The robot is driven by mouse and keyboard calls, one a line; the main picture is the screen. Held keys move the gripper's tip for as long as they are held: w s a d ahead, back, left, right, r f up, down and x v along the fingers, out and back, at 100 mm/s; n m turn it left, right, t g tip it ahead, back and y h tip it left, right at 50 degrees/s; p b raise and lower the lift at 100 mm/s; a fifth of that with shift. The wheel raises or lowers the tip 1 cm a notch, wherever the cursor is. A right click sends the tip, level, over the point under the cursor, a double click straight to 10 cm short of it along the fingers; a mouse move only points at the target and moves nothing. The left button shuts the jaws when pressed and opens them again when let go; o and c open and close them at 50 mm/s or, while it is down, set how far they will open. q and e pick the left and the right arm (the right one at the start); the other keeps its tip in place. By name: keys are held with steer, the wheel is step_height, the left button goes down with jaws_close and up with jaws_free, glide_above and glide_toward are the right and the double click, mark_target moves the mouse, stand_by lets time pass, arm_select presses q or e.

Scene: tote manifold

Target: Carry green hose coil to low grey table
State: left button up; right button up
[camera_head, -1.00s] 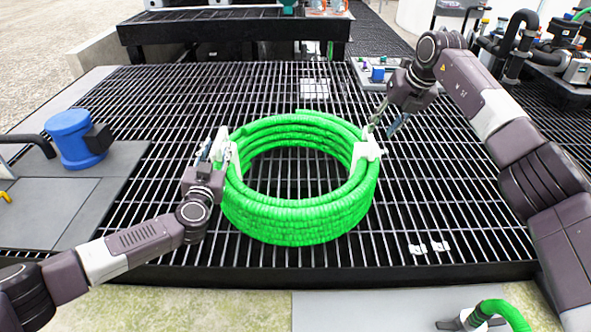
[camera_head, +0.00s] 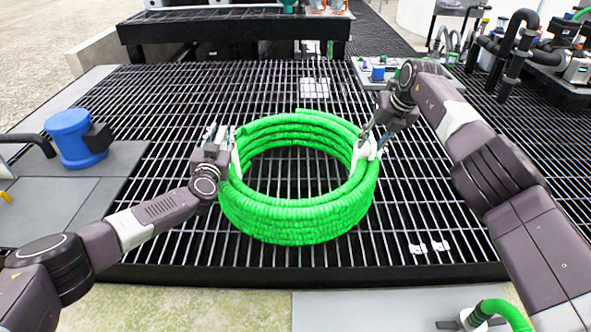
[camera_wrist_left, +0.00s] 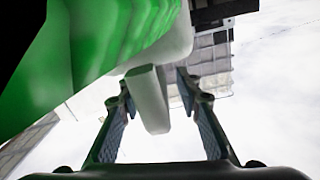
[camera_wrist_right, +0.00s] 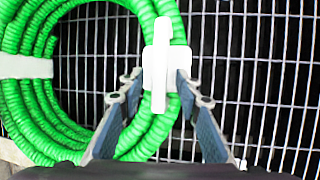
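The green hose coil (camera_head: 298,222) lies on the dark floor grating, with white tabs on its left and right sides. My left gripper (camera_head: 226,138) is at the left tab. In the left wrist view, its fingers (camera_wrist_left: 160,115) are apart on either side of the white tab (camera_wrist_left: 149,100). My right gripper (camera_head: 371,142) is at the right tab. In the right wrist view, its fingers (camera_wrist_right: 158,88) are spread on either side of the white tab (camera_wrist_right: 161,62). A low dark table (camera_head: 230,28) stands at the back; I cannot tell whether it is the low grey table.
A blue cylinder (camera_head: 75,138) stands on a grey panel at the left. A tray of small parts (camera_head: 385,75) lies behind the coil. Black piping (camera_head: 512,60) is at the back right. A short green hose (camera_head: 500,310) is at the front right. Grating around the coil is mostly clear.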

arm_select(q)
jaws_close()
arm_select(e)
jaws_close()
stand_by(0.4)
arm_select(q)
steer(key=shift+w+r, duration=0.1)
steer(key=shift+r, duration=0.15)
arm_select(e)
steer(key=shift+w+r, duration=0.1)
steer(key=shift+r, duration=0.15)
